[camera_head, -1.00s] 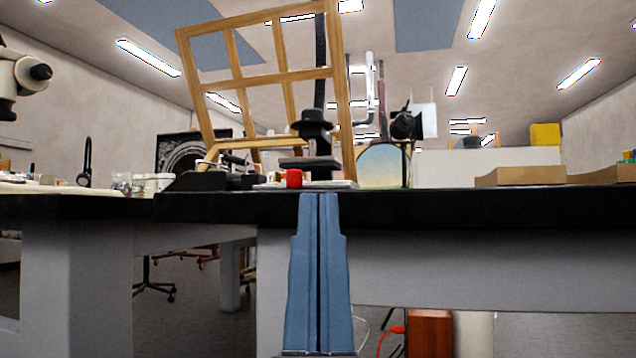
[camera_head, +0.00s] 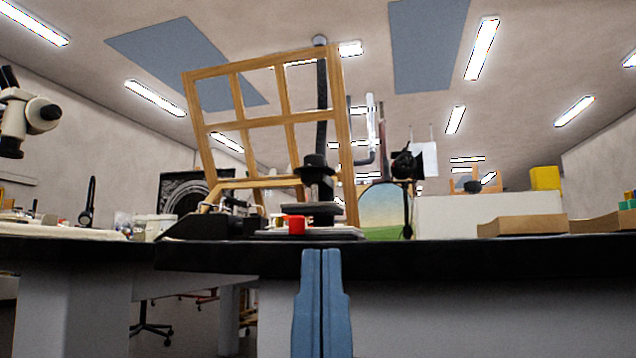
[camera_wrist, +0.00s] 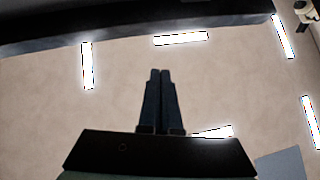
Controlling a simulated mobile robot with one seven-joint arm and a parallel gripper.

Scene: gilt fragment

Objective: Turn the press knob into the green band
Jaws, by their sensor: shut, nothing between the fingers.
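A black press (camera_head: 316,190) with a wide black cap-like top stands on the dark bench, in front of a wooden frame. I cannot tell for sure which part is its knob, and no green band can be made out on it. A small red part (camera_head: 296,225) sits low at its front. My gripper (camera_head: 321,252) has two blue fingers pointing up, shut and empty, in front of the bench's front edge and below the press. In the wrist view the shut fingers (camera_wrist: 160,72) point at ceiling and lights; the press is not seen there.
The dark bench edge (camera_head: 450,252) runs across in front of the press. A leaning wooden frame (camera_head: 340,130) stands behind it. A black device (camera_head: 195,227) is to its left, a round-topped painted panel (camera_head: 380,208) to its right. Cardboard trays (camera_head: 520,226) lie farther right.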

